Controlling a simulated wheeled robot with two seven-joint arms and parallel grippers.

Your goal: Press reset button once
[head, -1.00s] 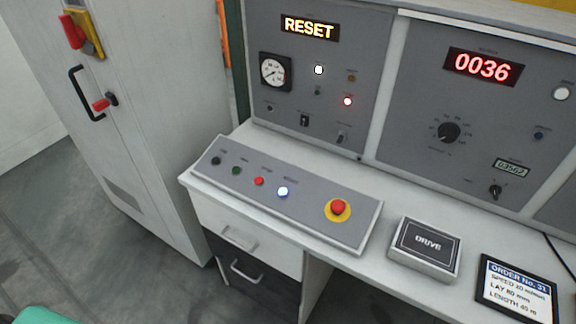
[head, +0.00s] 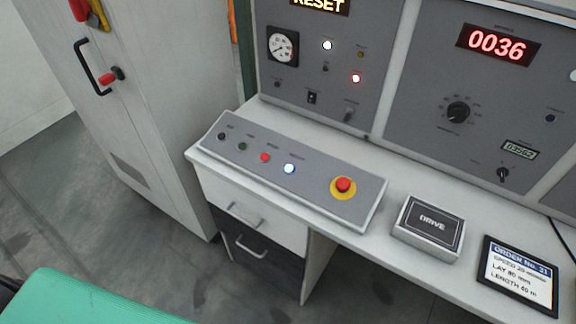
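The sloped control box (head: 310,191) lies on the desk with a row of small buttons. A lit white-blue button (head: 289,168) is at the right end of the row; its small label looks like RESET but is too small to read surely. Left of it are a red button (head: 265,157), a green button (head: 242,146) and a black one (head: 221,136). A red mushroom button on a yellow ring (head: 343,186) sits further right. The amber display (head: 320,5) reads RESET and is cut by the top edge. Neither gripper is in view.
A DRIVE box (head: 429,227) and an order tablet (head: 517,275) stand on the white desk right of the control box. A tall cabinet (head: 160,110) with a handle stands at left. A green surface (head: 90,301) fills the lower left corner. The upright panel shows 0036 (head: 497,44).

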